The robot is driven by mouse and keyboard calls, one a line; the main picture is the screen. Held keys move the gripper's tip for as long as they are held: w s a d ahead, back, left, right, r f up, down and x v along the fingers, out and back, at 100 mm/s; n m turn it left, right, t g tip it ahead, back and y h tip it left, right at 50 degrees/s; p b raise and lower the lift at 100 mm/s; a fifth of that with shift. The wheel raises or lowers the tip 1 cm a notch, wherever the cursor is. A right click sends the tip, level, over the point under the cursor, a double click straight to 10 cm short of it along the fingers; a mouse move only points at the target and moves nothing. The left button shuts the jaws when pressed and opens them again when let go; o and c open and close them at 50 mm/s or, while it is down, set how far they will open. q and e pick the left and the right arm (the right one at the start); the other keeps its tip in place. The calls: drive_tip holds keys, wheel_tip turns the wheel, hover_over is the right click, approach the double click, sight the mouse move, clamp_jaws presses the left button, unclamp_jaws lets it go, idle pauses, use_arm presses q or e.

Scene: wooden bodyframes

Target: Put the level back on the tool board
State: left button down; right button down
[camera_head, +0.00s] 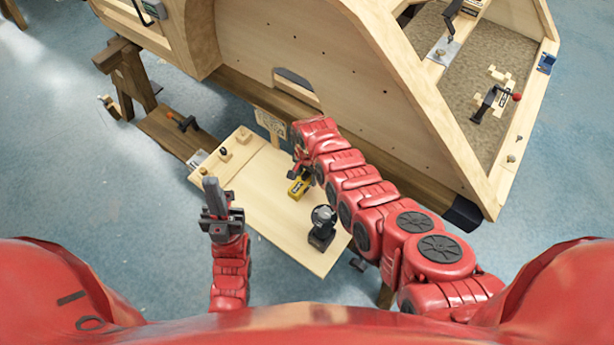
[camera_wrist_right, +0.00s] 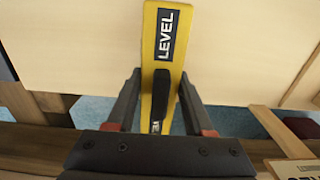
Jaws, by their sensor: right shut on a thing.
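The yellow level (camera_head: 298,188), with a black "LEVEL" label, is seen end-on near the centre of the head view. In the right wrist view the level (camera_wrist_right: 165,40) runs from the top edge down between the fingers. My right gripper (camera_wrist_right: 160,108) is shut on it, one dark finger on each side. In the head view my right arm hides part of this gripper. A light wooden board (camera_head: 275,225) lies below the level; whether they touch is unclear. My left gripper (camera_head: 213,200) is left of the board, its fingers overlapping in view.
A black drill (camera_head: 322,225) stands on the board's front right part. Small wooden blocks (camera_head: 226,155) sit at its far left edge. A small sign panel (camera_head: 270,122) stands behind. The large wooden bodyframe (camera_head: 330,60) rises behind. Open blue floor (camera_head: 80,200) lies left.

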drive_tip(key=shift+f, duration=0.25)
drive_tip(key=shift+c, duration=1.4)
unclamp_jaws()
drive_tip(key=shift+r, duration=0.55)
wheel_tip(320, 180, up, 11)
